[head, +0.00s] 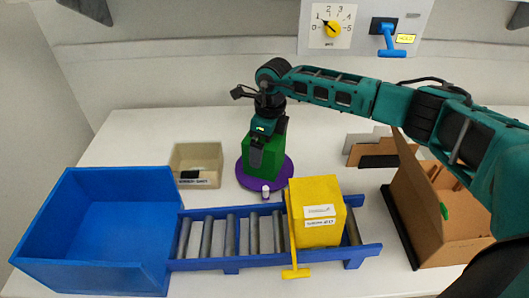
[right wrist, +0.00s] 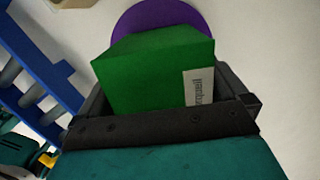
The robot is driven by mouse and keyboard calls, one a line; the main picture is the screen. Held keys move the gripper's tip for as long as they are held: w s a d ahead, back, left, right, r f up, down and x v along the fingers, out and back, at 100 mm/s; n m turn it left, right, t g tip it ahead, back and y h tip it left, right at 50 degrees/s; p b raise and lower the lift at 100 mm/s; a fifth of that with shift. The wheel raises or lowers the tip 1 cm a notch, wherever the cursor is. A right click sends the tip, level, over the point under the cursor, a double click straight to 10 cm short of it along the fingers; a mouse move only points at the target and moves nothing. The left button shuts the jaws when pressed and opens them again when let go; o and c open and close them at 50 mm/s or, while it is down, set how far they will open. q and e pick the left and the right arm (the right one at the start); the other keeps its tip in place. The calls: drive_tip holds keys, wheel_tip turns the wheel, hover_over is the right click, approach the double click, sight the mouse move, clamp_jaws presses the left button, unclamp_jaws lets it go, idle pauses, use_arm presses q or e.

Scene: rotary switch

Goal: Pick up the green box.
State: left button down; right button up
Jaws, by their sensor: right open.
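The green box (head: 262,163) stands on a round purple disc (head: 285,177) near the middle of the table. My right gripper (head: 267,142) reaches down over it from above. In the right wrist view the green box (right wrist: 150,75), with a white label on one face, lies between the two dark fingers of my open right gripper (right wrist: 168,98). I cannot tell whether the fingers touch it. The purple disc (right wrist: 160,15) shows behind the box. My left gripper is not in view.
A blue bin (head: 110,215) and roller conveyor (head: 230,232) run along the front, with a yellow box (head: 317,205) on the conveyor. A beige tray (head: 197,160) stands left of the disc. A brown carton (head: 430,210) is at right. A dial (head: 332,27) and blue-handled switch (head: 388,35) are on the wall panel.

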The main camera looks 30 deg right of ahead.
drive_tip(key=c, duration=1)
drive_tip(key=shift+o, duration=0.2)
drive_tip(key=shift+r, duration=0.1)
